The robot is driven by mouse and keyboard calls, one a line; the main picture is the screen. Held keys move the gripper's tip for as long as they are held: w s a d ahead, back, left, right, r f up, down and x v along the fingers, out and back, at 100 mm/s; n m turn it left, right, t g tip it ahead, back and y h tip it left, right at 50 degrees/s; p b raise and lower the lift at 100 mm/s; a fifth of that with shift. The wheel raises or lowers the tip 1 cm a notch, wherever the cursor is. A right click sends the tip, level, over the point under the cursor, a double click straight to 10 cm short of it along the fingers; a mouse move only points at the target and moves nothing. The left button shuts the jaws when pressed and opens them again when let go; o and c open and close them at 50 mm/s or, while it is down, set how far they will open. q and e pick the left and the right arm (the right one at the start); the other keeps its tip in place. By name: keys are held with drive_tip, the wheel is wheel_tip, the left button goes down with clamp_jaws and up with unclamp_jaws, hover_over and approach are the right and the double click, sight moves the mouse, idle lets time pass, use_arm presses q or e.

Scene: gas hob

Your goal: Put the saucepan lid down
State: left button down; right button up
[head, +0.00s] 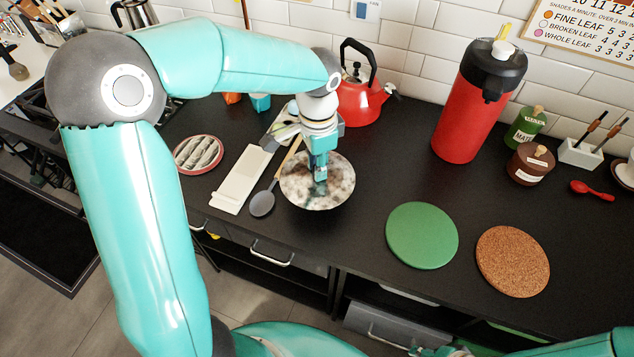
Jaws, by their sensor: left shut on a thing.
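The saucepan lid (297,187) is a round, shiny disc with a mottled grey-white, brownish surface. It is over the dark worktop, near the front edge. My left gripper (320,172) points down at its middle and is shut on it, hiding the knob. I cannot tell whether the lid touches the worktop or is held just above it. What seems to be part of my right gripper (440,351) shows at the bottom edge, mostly cut off, so its fingers cannot be made out.
A spoon (262,203) and a white rest (240,180) lie left of the lid. A green round mat (422,236) and a cork mat (512,262) lie to the right. A red kettle (360,102) and red flask (468,120) stand behind. Worktop between lid and flask is clear.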

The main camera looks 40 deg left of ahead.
sight(317, 184)
use_arm(q)
wheel_tip(317, 184, down, 7)
drive_tip(key=shift+r, duration=0.2)
drive_tip(key=shift+f, duration=0.1)
drive_tip(key=c, duration=1)
unclamp_jaws()
drive_tip(key=shift+r, duration=0.3)
wheel_tip(317, 184, up, 12)
drive_tip(key=shift+f, duration=0.15)
drive_tip(key=shift+p, duration=0.3)
